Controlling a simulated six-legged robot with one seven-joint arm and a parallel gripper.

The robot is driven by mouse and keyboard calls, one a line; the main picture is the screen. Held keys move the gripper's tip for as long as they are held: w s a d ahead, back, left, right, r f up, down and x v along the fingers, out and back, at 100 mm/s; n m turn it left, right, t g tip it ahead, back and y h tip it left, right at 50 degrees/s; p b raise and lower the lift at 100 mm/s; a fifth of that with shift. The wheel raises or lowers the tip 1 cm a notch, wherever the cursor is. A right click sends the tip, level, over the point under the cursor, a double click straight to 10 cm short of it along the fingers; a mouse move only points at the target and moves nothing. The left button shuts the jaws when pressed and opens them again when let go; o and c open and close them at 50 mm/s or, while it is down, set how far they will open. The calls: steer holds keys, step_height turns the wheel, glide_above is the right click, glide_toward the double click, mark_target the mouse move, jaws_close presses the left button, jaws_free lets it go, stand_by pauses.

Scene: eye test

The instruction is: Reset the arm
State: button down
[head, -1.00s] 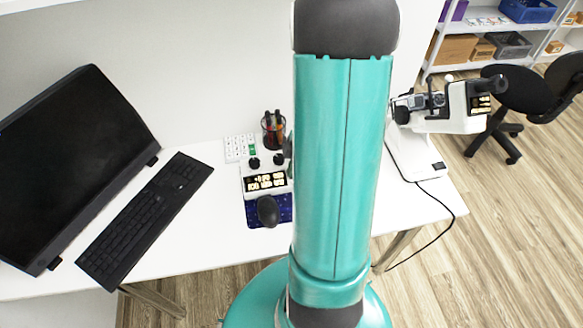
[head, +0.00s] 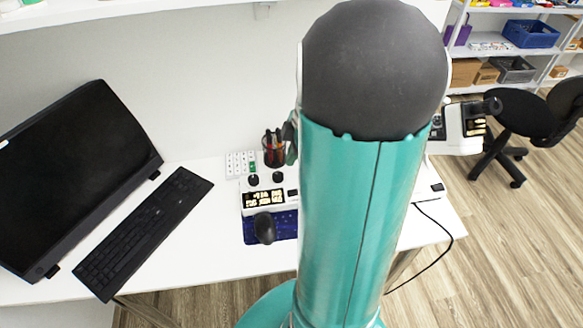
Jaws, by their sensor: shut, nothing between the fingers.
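My own teal arm link with its dark grey joint rises through the middle of the head view, close to the camera. It covers much of the desk behind it. A small grey-green part shows at the link's left edge, beside the pen cup, and I cannot tell what it is. My gripper cannot be made out; the arm may hide it.
The white desk (head: 228,262) holds a monitor (head: 75,175), a keyboard (head: 145,232), a mouse (head: 264,228), a control box (head: 264,199) and a pen cup (head: 273,150). A white device (head: 464,128) is partly hidden at right. A black chair (head: 505,120) and shelves stand beyond.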

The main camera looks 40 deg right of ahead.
steer(key=shift+r, duration=0.5)
steer(key=shift+s, duration=0.1)
steer(key=s+a+r+m+t+h, duration=0.1)
steer(key=a+r+m, duration=0.4)
steer(key=a, duration=0.7)
steer(key=s+a+r+m+t+h, duration=0.1)
steer(key=s+a+r+m+t, duration=0.1)
steer(key=s+a+r+m, duration=0.3)
steer(key=a+r+m, duration=0.1)
steer(key=a+r, duration=0.2)
steer(key=a, duration=0.4)
steer(key=shift+a+r+t+h, duration=0.3)
steer(key=shift+r+t, duration=0.1)
